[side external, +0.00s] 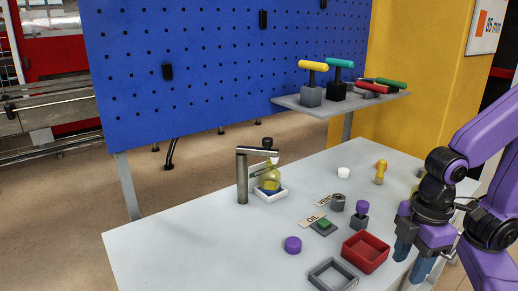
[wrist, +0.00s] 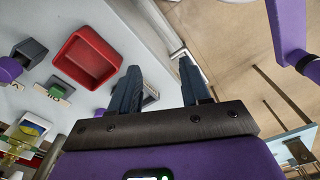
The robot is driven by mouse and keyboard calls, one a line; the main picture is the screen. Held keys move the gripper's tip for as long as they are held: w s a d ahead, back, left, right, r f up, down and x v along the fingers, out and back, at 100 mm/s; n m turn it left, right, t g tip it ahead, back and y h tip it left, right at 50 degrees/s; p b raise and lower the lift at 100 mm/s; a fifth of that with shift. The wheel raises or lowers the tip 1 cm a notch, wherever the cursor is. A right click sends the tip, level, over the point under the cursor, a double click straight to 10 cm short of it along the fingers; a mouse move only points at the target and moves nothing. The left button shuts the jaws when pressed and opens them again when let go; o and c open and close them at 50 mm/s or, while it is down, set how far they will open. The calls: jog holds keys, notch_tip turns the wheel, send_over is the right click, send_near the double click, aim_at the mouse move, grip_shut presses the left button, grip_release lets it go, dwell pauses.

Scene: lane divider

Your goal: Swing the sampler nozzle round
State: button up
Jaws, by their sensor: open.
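The sampler nozzle (side external: 258,151) is a grey metal tube on an upright post (side external: 242,182), left of centre on the table in the side view. Its horizontal arm points right, with a dark knob (side external: 267,143) near its end. A yellowish bottle (side external: 271,179) stands under that end in a white tray (side external: 262,197). The bottle's part also shows at the left edge of the wrist view (wrist: 18,146). My gripper (side external: 412,262) is open and empty at the right front of the table, well away from the nozzle; its two fingers point up in the wrist view (wrist: 160,75).
A red bin (side external: 366,252) is just left of my gripper, with a grey open frame (side external: 333,276) beside it. A green block (side external: 324,224), OIL and VENT labels, and purple pieces lie between gripper and nozzle. A shelf (side external: 340,102) with coloured-handled tools hangs behind.

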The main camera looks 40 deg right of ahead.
jog(key=shift+o, duration=0.3)
jog(key=shift+o, duration=0.6)
jog(key=shift+a, duration=0.1)
jog(key=w+a+m+t+y, duration=0.2)
jog(key=w+a+y, duration=0.2)
jog(key=w+a, duration=0.3)
jog(key=m+t+h, duration=0.3)
jog(key=m+t, duration=0.7)
jog(key=t, duration=0.6)
send_near(271, 143)
jog(key=shift+w+a+r, duration=0.1)
jog(key=shift+w+a, duration=0.1)
jog(key=shift+w, duration=2.7)
jog(key=shift+w+a, duration=0.2)
jog(key=shift+w, duration=2.75)
